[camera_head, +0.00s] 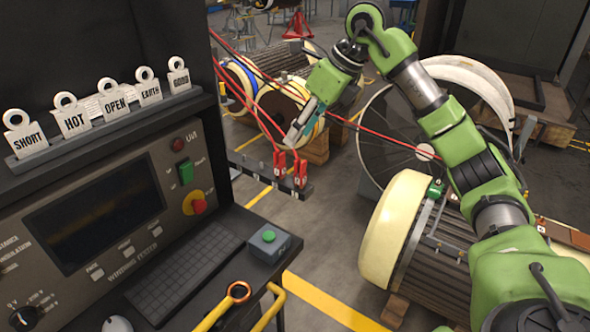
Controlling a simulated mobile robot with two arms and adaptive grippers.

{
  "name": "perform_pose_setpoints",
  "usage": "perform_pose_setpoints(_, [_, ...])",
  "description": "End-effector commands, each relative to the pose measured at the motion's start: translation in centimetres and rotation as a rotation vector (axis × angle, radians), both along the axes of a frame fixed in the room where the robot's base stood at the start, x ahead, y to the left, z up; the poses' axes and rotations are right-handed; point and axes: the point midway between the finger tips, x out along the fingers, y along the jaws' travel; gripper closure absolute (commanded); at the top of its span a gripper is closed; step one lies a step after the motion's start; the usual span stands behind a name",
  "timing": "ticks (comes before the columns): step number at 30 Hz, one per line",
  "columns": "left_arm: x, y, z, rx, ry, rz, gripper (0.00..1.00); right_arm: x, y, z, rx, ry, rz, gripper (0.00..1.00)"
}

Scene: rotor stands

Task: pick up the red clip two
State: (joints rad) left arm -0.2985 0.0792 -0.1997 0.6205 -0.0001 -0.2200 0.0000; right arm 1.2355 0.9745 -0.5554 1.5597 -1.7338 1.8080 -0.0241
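Two red clips hang side by side on a dark bar at the right end of the test bench, each with a red cable running up from it. One is the left red clip (280,162); the other is the right red clip (300,174). I cannot read a number on either, so I cannot tell which is clip two. My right gripper (293,137) reaches in from the upper right, its fingertips pointing down just above the clips and apparently apart from them. Its finger gap is too small to judge. My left gripper is not in view.
The test bench (185,285) with keyboard, green-button box (268,243) and tag rack fills the left. A cream-ended rotor (395,235) stands right, with another rotor (290,105) behind. Open floor lies between.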

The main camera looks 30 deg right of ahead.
Motion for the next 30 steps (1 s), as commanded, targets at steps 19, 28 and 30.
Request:
perform_pose_setpoints(19, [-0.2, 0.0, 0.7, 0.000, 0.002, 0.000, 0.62, 0.9, -3.2, -6.1, -0.093, 0.061, -0.078, 0.62])
perform_pose_setpoints(28, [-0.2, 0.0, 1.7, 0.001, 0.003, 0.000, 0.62, 1.8, -2.6, -8.5, -0.092, 0.063, -0.077, 0.62])
perform_pose_setpoints(30, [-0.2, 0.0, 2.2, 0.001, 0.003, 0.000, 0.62, 2.3, -2.4, -9.4, -0.092, 0.062, -0.077, 0.62])
